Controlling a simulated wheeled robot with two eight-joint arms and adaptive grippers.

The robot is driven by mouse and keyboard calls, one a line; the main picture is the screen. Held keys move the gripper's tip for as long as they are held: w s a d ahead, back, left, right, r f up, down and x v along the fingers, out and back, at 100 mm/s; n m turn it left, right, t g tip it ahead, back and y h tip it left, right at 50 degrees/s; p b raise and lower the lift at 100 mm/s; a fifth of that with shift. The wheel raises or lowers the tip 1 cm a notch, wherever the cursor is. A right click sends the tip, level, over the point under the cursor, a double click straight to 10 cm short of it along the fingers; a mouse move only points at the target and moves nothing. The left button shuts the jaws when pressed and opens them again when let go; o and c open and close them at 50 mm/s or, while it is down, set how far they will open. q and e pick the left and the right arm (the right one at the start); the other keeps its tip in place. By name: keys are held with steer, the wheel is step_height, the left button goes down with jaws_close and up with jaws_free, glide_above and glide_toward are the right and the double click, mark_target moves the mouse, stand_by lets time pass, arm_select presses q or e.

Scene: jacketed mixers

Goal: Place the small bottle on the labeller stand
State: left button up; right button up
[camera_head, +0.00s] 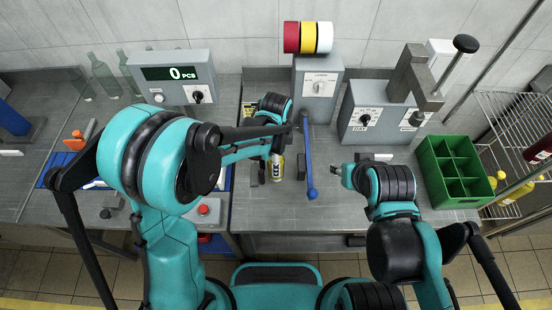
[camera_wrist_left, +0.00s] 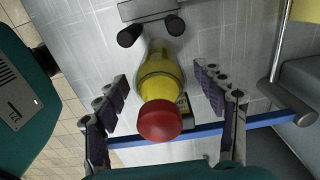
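The small bottle has a red cap (camera_wrist_left: 159,121) and a yellow body (camera_wrist_left: 161,75) in the left wrist view. In the head view its yellow and black label (camera_head: 278,171) shows below my left arm; its top is hidden. My left gripper (camera_wrist_left: 162,82) is open, with a finger on each side of the bottle and visible gaps. Two dark rollers (camera_wrist_left: 131,35) stand close by the bottle's far end; I cannot tell if they touch it. The grey labeller (camera_head: 318,88) carries red, yellow and white rolls. My right gripper (camera_head: 340,173) is right of the bottle, its opening unclear.
A blue bar (camera_head: 308,165) runs along the bench right of the bottle. A grey press with a dial (camera_head: 365,118) and a green crate (camera_head: 452,172) stand further right. A counter box (camera_head: 172,75) stands at the left.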

arm_select(q)
steer(key=shift+r, duration=0.15)
step_height(320, 180, up, 12)
steer(key=p, duration=0.3)
steer(key=shift+s+a+r+n, duration=0.1)
steer(key=shift+a+r+n, duration=0.2)
steer(key=shift+a, duration=0.05)
steer(key=s+a+r+n+t, duration=0.2)
steer(key=s+a+n, duration=0.3)
steer(key=a+n, duration=0.3)
steer(key=s+a+r+n+t, duration=0.3)
steer(key=s+a+n+t, duration=0.2)
steer(key=a+n, duration=0.4)
steer(key=shift+s+r, duration=0.15)
steer(key=shift+s, duration=0.6)
